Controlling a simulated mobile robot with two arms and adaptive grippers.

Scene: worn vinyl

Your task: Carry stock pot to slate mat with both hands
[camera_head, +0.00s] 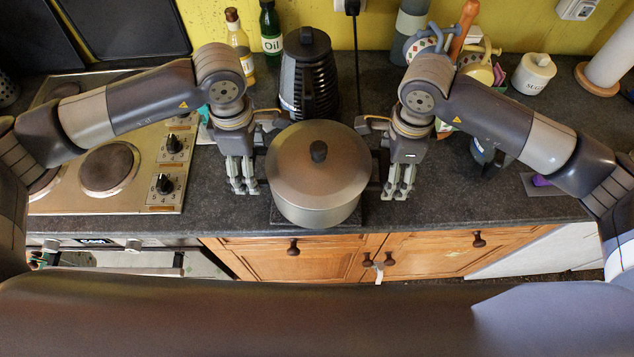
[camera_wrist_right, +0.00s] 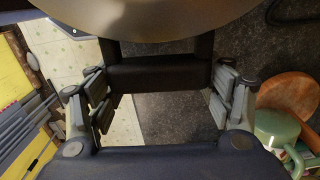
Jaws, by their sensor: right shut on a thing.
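The stock pot (camera_head: 318,205), grey metal with a domed lid (camera_head: 300,160) and dark knob, stands upright at the counter's front. A dark flat mat edge (camera_head: 281,219), apparently the slate mat, shows under it; whether the pot touches it is unclear. My left gripper (camera_head: 243,188) points down close to the pot's left side; its hold on a handle is hidden. My right gripper (camera_head: 399,190) points down at the right side.
A black ridged kettle (camera_head: 309,85) stands close behind the pot. The hob (camera_head: 110,125) is to the left. Bottles (camera_head: 270,30) stand at the back; a mug rack (camera_head: 440,45) and a white jar (camera_head: 533,73) are at the back right. The counter's front edge is close.

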